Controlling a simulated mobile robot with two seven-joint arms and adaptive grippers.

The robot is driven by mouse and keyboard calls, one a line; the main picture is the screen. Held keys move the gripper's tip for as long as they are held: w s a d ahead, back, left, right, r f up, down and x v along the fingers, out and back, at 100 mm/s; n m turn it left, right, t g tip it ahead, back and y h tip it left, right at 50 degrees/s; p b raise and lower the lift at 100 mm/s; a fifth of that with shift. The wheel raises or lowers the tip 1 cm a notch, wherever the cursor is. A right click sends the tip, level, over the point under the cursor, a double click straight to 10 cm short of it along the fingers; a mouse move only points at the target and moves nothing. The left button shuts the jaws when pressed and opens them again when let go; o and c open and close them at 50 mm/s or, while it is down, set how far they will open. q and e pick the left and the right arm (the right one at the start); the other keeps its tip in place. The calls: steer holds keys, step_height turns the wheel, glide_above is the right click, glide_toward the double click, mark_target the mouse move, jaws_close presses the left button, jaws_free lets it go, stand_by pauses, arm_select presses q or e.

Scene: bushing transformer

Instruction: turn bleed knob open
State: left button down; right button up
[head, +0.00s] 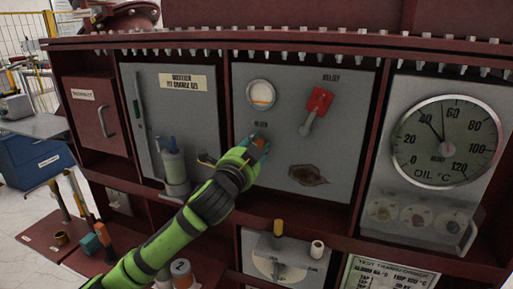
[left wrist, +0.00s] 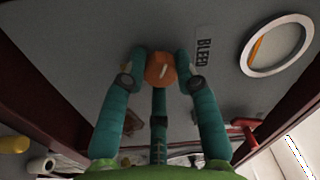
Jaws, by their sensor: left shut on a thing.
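The bleed knob (left wrist: 160,70) is an orange, faceted knob with a pale line on its face, on a grey panel (head: 345,95). A label reading BLEED (left wrist: 204,46) is beside it in the left wrist view. My left gripper (left wrist: 161,66) is shut on the knob, with teal fingers on both sides of it. In the head view, my left gripper (head: 261,146) reaches the panel below the round sight glass (head: 261,95), and its fingers hide much of the knob. My right gripper is not in view.
A red lever (head: 318,102) and a dark brown stain (head: 308,175) are right of the gripper. An oil temperature dial (head: 443,141) is further right. A grey cylinder (head: 174,170) stands left of my arm. Loose items lie on the lower-left shelf.

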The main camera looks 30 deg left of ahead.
arm_select(q)
steer(key=shift+n+y, duration=0.3)
steer(key=shift+n, duration=2)
steer(key=c, duration=0.9)
jaws_free()
steer(key=shift+a, duration=0.15)
steer(key=shift+c, duration=0.2)
steer(key=v, duration=0.7)
steer(key=shift+s, duration=0.25)
steer(key=shift+f, duration=0.1)
